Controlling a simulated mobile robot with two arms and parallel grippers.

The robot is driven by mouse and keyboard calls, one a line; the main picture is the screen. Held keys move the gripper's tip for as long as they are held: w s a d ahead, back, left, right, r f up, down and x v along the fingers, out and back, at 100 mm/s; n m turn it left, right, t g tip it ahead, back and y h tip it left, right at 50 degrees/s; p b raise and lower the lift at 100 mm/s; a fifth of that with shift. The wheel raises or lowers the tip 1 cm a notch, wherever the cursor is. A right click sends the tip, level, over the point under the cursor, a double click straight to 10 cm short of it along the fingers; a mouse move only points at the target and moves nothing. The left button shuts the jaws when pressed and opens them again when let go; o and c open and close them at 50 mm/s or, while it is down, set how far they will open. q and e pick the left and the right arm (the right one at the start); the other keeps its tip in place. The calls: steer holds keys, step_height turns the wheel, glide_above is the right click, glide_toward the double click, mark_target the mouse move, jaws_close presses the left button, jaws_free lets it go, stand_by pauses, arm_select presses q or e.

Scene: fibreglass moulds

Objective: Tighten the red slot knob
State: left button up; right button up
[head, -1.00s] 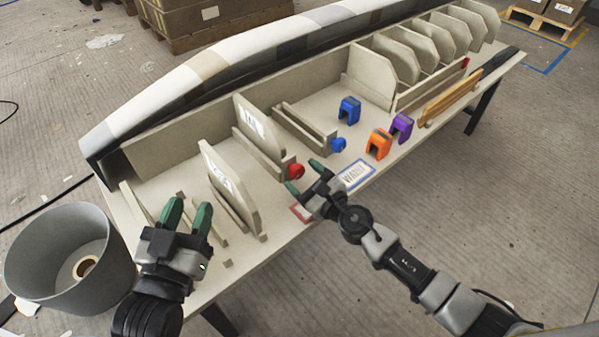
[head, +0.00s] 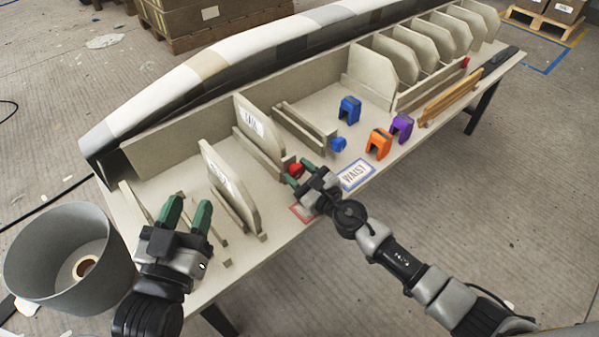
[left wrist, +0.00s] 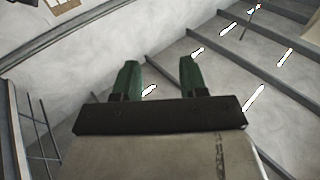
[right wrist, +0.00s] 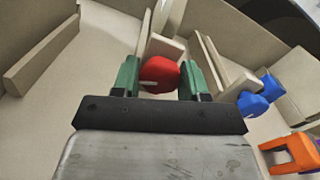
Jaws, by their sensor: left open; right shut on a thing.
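The red slot knob (head: 296,170) sits at the front end of a slot rail holding an upright panel (head: 258,130). In the right wrist view the red knob (right wrist: 160,74) lies between the green fingers of my right gripper (right wrist: 160,80). My right gripper (head: 304,174) is shut on this knob, its fingers on either side. My left gripper (head: 186,212) is open and empty above the table's left front part. In the left wrist view its fingers (left wrist: 158,78) are apart with nothing between them.
A blue knob (head: 338,144) is on the neighbouring rail. Blue (head: 349,109), orange (head: 379,143) and purple (head: 402,126) clamp-like pieces stand to the right. A white card with a blue border (head: 356,174) lies at the front edge. A grey bin (head: 50,255) stands at the left.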

steer(key=m, duration=0.4)
steer(key=shift+m, duration=0.4)
arm_select(q)
steer(key=shift+f+g, duration=0.4)
steer(key=shift+f, duration=0.1)
arm_select(e)
steer(key=shift+d+m, duration=0.1)
steer(key=shift+m, duration=0.8)
steer(key=shift+w, duration=0.1)
arm_select(q)
steer(key=shift+a, duration=0.1)
arm_select(e)
steer(key=o, duration=0.9)
